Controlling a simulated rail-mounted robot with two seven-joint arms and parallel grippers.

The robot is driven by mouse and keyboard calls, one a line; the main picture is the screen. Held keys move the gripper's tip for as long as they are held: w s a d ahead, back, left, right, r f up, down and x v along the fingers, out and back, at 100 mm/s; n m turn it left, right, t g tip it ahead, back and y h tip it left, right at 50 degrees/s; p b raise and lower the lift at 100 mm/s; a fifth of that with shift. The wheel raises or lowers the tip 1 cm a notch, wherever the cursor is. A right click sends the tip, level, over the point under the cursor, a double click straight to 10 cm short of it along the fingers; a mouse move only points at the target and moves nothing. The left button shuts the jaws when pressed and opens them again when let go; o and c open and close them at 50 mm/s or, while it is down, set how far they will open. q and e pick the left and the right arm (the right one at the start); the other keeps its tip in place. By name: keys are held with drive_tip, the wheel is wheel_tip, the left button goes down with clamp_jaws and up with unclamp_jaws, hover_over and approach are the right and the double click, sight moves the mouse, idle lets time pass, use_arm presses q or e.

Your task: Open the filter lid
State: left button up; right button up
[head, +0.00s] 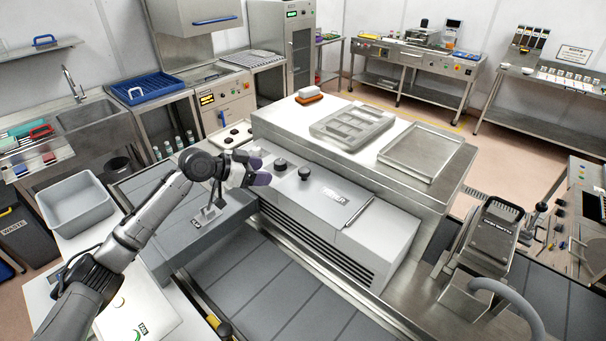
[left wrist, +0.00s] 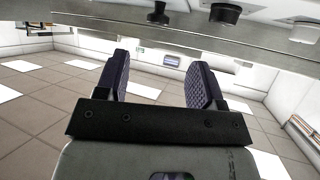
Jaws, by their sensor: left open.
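My right gripper is not in view.
A small lever (head: 208,213) stands below my left wrist. A machine with a grey hose (head: 515,306) stands at right.

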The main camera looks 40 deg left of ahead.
sight(305, 170)
use_arm(q)
drive_tip(key=shift+t+h, duration=0.3)
drive_tip(key=shift+t, duration=0.1)
drive_tip(key=p+x, duration=0.1)
drive_tip(key=x, duration=0.3)
drive_tip(key=p+x, duration=0.1)
drive_tip(key=x, duration=0.3)
drive_tip(key=p+x, duration=0.1)
drive_tip(key=x, duration=0.3)
drive_tip(key=shift+w+r, duration=0.15)
drive_tip(key=shift+r, duration=0.2)
drive_tip(key=shift+p+x, duration=0.3)
drive_tip(key=shift+x, duration=0.6)
drive_tip(key=shift+f, duration=0.1)
drive_tip(key=c, duration=1.1)
clamp_jaws()
